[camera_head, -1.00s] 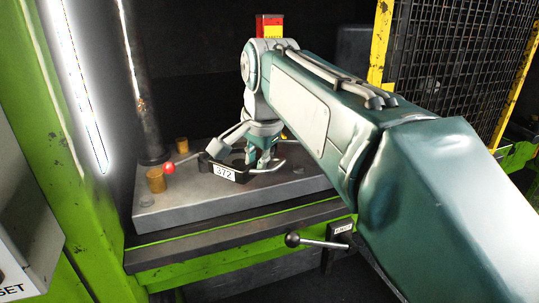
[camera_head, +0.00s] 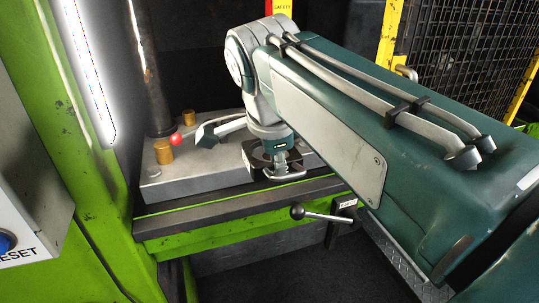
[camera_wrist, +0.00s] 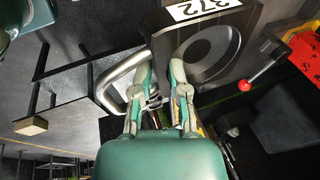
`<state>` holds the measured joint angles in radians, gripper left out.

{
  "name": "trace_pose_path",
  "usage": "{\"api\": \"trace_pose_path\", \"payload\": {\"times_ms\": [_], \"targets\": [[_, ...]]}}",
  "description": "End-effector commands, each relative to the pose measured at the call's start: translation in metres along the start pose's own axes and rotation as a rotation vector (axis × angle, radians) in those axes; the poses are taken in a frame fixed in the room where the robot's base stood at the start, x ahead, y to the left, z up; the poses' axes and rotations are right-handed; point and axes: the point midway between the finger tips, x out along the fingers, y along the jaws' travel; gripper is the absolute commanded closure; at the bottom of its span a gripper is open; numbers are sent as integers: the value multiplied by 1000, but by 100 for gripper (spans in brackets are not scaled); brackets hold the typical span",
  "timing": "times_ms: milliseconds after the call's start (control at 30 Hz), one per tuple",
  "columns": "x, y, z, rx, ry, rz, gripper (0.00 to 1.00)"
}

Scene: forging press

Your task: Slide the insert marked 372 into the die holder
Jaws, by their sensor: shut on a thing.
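The insert marked 372 is a dark block with a round recess. In the wrist view the insert (camera_wrist: 236,45) fills the upper middle, its white 372 label at the top edge. In the head view the insert (camera_head: 253,157) is at the right part of the grey plate, partly behind my wrist, its label not visible. My gripper (camera_head: 281,172) is shut on its silver loop handle (camera_head: 290,177); in the wrist view the fingers of my gripper (camera_wrist: 160,80) are at the handle (camera_wrist: 106,84). I cannot make out the die holder as separate from the grey plate (camera_head: 200,187).
Brass cylinders (camera_head: 163,152) and a red-knobbed lever (camera_head: 175,138) stand at the plate's left. A yellow-framed mesh guard (camera_head: 455,50) stands right; a green column (camera_head: 85,140) rises left.

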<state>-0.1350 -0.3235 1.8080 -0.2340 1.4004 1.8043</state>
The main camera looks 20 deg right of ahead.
Motion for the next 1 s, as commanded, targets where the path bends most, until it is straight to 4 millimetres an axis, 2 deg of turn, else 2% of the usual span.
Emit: {"api": "trace_pose_path", "payload": {"times_ms": [1000], "targets": [[18, -69, 8, -1, -1, -7, 100]]}}
